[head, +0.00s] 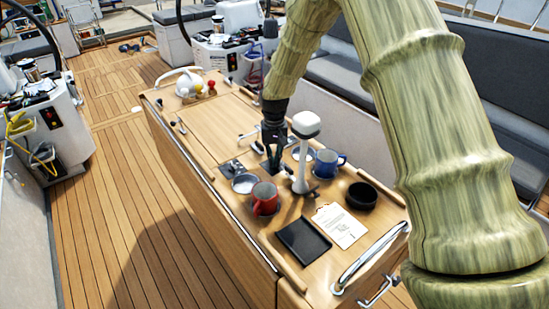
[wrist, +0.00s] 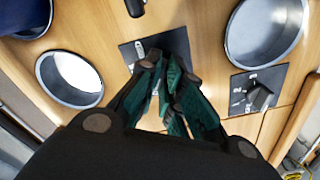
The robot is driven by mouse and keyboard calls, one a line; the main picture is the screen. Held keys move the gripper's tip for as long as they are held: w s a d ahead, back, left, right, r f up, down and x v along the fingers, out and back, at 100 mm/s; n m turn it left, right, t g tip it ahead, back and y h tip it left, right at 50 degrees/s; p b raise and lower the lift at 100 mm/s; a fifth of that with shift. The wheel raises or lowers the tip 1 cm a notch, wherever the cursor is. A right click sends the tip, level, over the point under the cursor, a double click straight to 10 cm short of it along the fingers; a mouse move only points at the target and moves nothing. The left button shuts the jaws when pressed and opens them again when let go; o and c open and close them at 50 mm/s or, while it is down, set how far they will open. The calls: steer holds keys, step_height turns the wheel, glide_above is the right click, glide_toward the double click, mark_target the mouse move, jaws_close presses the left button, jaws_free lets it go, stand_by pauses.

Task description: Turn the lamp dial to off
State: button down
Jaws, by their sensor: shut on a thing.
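My gripper (head: 272,150) reaches down to the wooden cockpit table beside the white lamp (head: 304,124). In the wrist view its fingers (wrist: 170,82) are close together over a dark grey plate (wrist: 130,52) with white marks. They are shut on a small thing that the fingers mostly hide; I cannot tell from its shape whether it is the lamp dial. A second grey plate with a black knob (wrist: 260,96) and white numerals sits to the right of the fingers, apart from them. That plate also shows in the head view (head: 231,167), left of my gripper.
A red mug (head: 265,198), a blue mug (head: 327,163), a black round bowl (head: 362,195), a black tray (head: 303,240) and a paper card (head: 341,224) crowd the near table. An empty metal cup holder (head: 244,183) is close by.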

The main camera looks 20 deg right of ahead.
steer(key=shift+n, duration=0.3)
steer(key=c, duration=1.6)
jaws_free()
step_height(320, 180, up, 12)
